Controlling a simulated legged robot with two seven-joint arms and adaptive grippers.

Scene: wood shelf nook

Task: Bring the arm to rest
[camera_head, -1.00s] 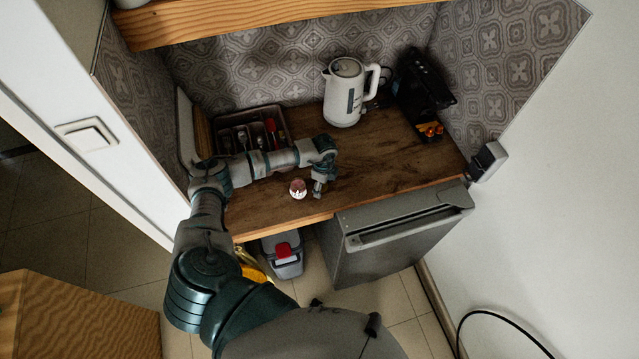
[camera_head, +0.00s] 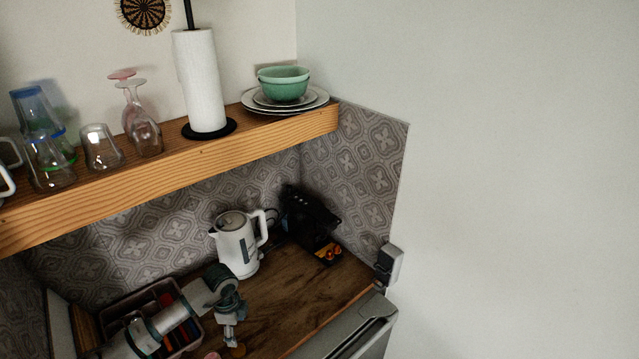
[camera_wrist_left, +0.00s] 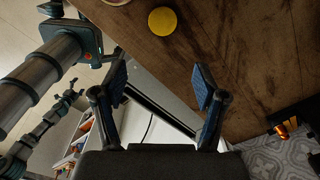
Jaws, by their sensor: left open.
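My left gripper (camera_head: 229,336) hangs low over the wooden counter (camera_head: 285,296) near the bottom of the head view, with its grey and teal arm coming from the lower left. In the left wrist view its two blue-padded fingers (camera_wrist_left: 160,88) stand apart with nothing between them. A round yellow thing (camera_wrist_left: 162,21) lies on the counter beyond the fingertips; it also shows beside the gripper in the head view (camera_head: 237,351). A pinkish thing (camera_head: 212,356) is cut off at the bottom edge.
A white kettle (camera_head: 236,246) and a black machine (camera_head: 308,222) stand behind the gripper. A cutlery tray (camera_head: 124,308) lies partly behind my arm. The wooden shelf (camera_head: 180,178) above holds glasses, a paper roll (camera_head: 200,85) and green bowls (camera_head: 284,84). Bare counter lies right of the gripper.

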